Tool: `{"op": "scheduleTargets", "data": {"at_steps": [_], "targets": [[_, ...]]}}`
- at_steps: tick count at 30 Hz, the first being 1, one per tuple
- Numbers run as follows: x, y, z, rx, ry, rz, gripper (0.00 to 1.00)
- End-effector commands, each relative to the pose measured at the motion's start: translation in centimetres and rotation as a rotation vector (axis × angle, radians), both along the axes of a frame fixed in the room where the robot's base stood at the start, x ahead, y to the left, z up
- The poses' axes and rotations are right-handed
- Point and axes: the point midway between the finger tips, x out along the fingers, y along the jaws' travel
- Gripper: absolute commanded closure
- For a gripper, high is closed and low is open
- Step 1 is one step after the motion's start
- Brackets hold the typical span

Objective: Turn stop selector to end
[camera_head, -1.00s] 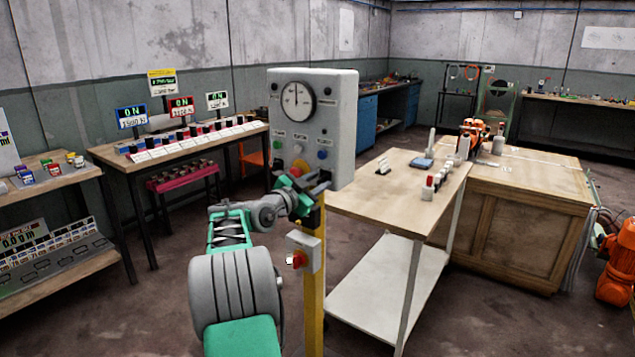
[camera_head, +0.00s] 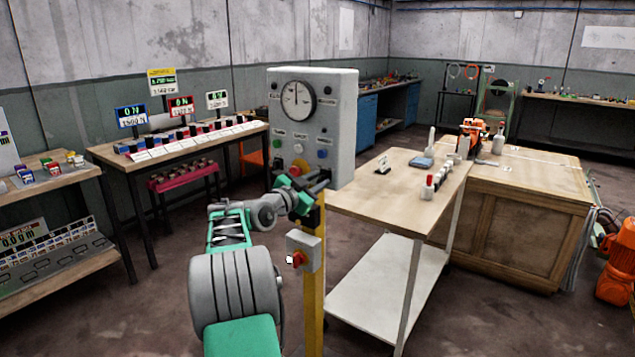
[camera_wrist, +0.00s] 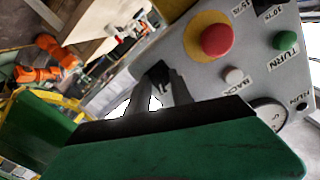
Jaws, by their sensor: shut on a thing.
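The grey control panel (camera_head: 341,125) stands on a yellow post, with a round dial near its top. In the wrist view, my gripper (camera_wrist: 163,84) has its two dark fingers reaching to a small black knob (camera_wrist: 155,72) at the panel's edge. The gripper is shut on this knob, which appears to be the stop selector. The fingers partly hide it, and I cannot read its setting. In the head view, my gripper (camera_head: 318,185) is at the lower part of the panel and covers the selector.
A red mushroom button (camera_wrist: 216,38) on a yellow ring, a white button (camera_wrist: 233,75) and a green button (camera_wrist: 285,40) sit near the fingers. Below the panel is a switch box (camera_head: 304,250) on the yellow post (camera_head: 314,290). A wooden-topped cart (camera_head: 375,205) stands close on the right.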

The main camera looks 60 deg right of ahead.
Motion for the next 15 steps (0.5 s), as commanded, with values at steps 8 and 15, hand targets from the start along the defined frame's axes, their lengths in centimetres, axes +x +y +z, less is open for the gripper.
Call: {"op": "scheduleTargets", "data": {"at_steps": [8,15], "targets": [[-0.03,-0.01,-0.12,0.028,0.166,-0.001,1.0],[-0.06,-0.01,-0.03,0.062,0.384,0.0,1.0]]}}
